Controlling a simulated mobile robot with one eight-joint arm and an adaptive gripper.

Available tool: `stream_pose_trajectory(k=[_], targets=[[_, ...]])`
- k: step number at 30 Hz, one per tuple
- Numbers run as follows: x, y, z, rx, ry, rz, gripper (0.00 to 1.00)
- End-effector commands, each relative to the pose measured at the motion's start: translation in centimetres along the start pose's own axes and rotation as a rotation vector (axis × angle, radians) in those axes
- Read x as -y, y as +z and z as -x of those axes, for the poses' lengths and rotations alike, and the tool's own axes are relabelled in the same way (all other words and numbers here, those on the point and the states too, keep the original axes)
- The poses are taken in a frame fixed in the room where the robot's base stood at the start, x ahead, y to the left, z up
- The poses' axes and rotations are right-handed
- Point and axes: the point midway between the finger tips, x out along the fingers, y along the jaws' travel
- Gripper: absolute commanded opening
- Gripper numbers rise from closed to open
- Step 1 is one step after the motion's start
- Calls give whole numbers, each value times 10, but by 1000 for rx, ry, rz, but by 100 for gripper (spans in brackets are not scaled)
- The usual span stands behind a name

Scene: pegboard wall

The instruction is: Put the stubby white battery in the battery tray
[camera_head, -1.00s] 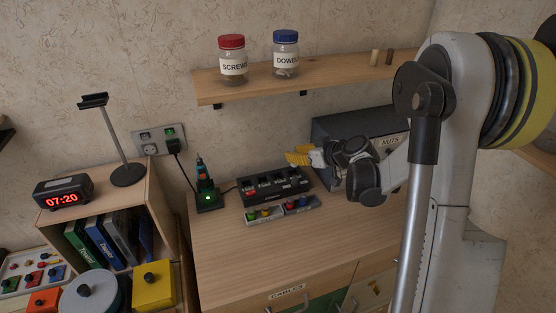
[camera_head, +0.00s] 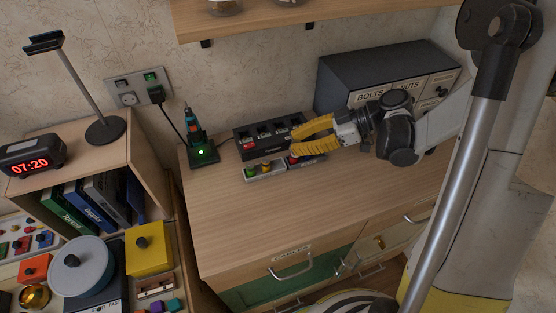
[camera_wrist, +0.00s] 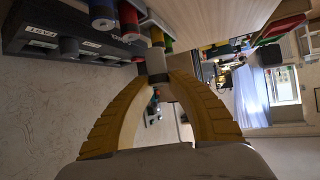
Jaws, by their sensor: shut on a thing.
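My gripper (camera_head: 296,141) has yellow fingers and is shut, low over the right end of the black charger unit. In the head view I cannot make the battery out clearly between the fingers. A small grey tray (camera_head: 266,175) with green and yellow pieces stands on the desk in front of the charger. A second part with red and blue pieces lies to its right, partly behind the fingers. I cannot tell for sure which is the battery tray.
The black charger (camera_head: 262,139) with several bays stands behind the trays, and its dark side fills the upper left of the wrist view (camera_wrist: 50,35). A dark drawer box (camera_head: 385,70) stands behind my arm. The desk front (camera_head: 270,215) is clear.

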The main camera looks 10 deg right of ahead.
Motion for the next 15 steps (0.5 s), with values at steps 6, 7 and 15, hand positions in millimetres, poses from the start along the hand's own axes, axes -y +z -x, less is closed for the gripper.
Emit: stream_pose_trajectory(k=[6,7,15], targets=[[-8,4,-48,0,-2,1,0],[-9,4,-51,0,0,0,0],[-10,21,-67,0,2,-2,0]])
